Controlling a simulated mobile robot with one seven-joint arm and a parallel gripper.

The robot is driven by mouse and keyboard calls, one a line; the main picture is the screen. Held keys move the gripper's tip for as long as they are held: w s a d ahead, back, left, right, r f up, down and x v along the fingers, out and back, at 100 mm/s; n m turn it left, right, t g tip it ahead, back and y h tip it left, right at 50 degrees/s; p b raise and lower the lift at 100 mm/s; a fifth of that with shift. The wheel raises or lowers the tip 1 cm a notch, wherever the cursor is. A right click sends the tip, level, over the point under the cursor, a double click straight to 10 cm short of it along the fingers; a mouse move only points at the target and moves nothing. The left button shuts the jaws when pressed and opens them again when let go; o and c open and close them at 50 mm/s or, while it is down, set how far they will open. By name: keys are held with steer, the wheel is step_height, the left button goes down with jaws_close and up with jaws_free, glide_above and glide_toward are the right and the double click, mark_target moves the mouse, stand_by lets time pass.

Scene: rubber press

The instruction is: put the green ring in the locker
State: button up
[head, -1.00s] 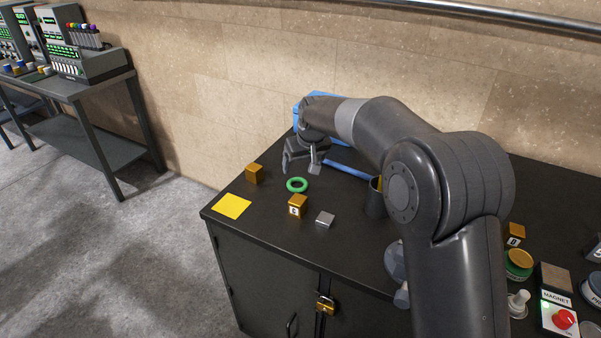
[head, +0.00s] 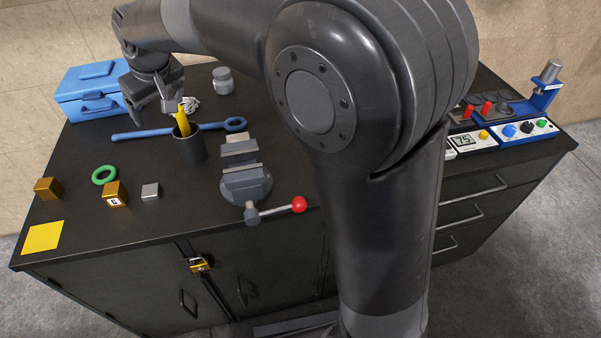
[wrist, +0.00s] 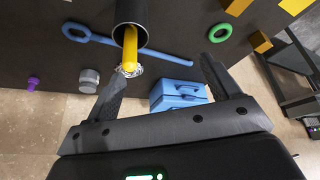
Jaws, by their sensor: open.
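My gripper (head: 152,107) is open and empty, above the back of the bench near the dark cup, to the right of and behind the ring. In the wrist view its spread fingers (wrist: 165,76) have nothing between them. The bench's front has black cabinet doors (head: 150,290) with a brass padlock (head: 199,264) on them; the doors look shut. Which part is the locker is not labelled.
A dark cup (head: 190,148) holding a yellow item stands close to my gripper. A blue toolbox (head: 92,92), a blue wrench (head: 150,132) and a vise (head: 245,182) are nearby.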

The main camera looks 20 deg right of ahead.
steer(key=s+d+r+m, duration=0.25)
steer(key=s+d, duration=0.35)
steer(key=d, duration=0.6)
steer(key=s+d+f+m+h, duration=0.1)
steer(key=s+d+f+m, duration=0.1)
steer(key=s+d, duration=0.6)
steer(key=s+d+f+m+t+h, duration=0.1)
steer(key=s+d+f+m, duration=0.1)
steer(key=s+d, duration=0.7)
steer(key=s, duration=0.3)
steer(key=shift+s+d+f+m+t+h, duration=0.2)
steer(key=shift+s+f+m+t+h, duration=0.1)
steer(key=shift+m, duration=0.05)
